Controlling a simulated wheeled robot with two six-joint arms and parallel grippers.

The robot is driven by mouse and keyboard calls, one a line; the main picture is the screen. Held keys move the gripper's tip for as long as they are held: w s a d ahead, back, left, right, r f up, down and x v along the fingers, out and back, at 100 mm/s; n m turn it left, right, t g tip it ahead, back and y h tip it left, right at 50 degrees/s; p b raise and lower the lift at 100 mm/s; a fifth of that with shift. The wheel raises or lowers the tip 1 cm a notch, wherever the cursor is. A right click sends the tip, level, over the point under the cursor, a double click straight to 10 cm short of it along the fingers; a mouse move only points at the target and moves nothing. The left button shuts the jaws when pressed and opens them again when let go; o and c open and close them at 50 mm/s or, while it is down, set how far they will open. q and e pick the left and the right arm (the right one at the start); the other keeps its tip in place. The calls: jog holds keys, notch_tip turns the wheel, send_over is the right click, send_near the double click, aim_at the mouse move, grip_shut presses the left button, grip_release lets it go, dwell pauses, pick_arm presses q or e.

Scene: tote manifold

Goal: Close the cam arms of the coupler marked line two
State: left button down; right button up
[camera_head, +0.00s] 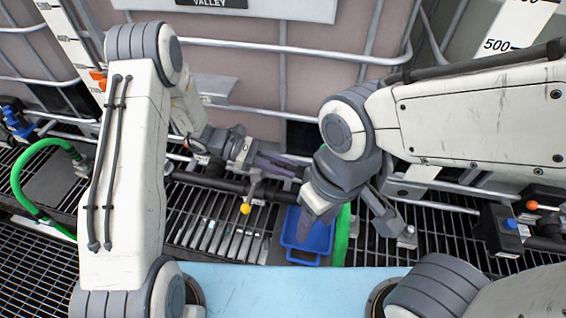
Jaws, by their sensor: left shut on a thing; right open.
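My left gripper (294,168) reaches right along the dark pipe (213,181) in front of the middle tote. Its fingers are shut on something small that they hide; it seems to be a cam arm. My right gripper (349,220) is lower and further right, open and empty, with its fingers spread to either side of the green hose (342,238) in the picture. The coupler behind the two grippers is mostly hidden by them. No line two mark can be read.
A yellow-knobbed valve handle (246,208) hangs below the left gripper. A blue tray (318,243) lies on the grating under the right gripper. Blue-capped fittings (510,224) stand at the right, and another green hose (30,160) at the left. Tote cage bars (290,48) close the back.

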aim_at(298, 172)
pick_arm(q)
jog(key=shift+d+r+y+p, duration=0.3)
jog(key=shift+r+y+p, duration=0.5)
jog(key=shift+r+y, duration=0.1)
jog(key=y+p, duration=0.1)
jog(key=d+r+t+y+p, duration=0.1)
jog(key=y+p, duration=0.1)
jog(key=shift+s+d+y, duration=0.2)
jog(key=shift+y, duration=0.1)
jog(key=shift+d+r+y+p, duration=0.15)
jog(key=shift+d+y+p, duration=0.25)
jog(key=shift+y+p, duration=0.6)
jog(key=shift+s+d+t+y+p, duration=0.1)
jog(key=shift+d+t+y+p, duration=0.2)
jog(key=shift+y+p, duration=0.35)
jog(key=c, duration=0.7)
grip_release()
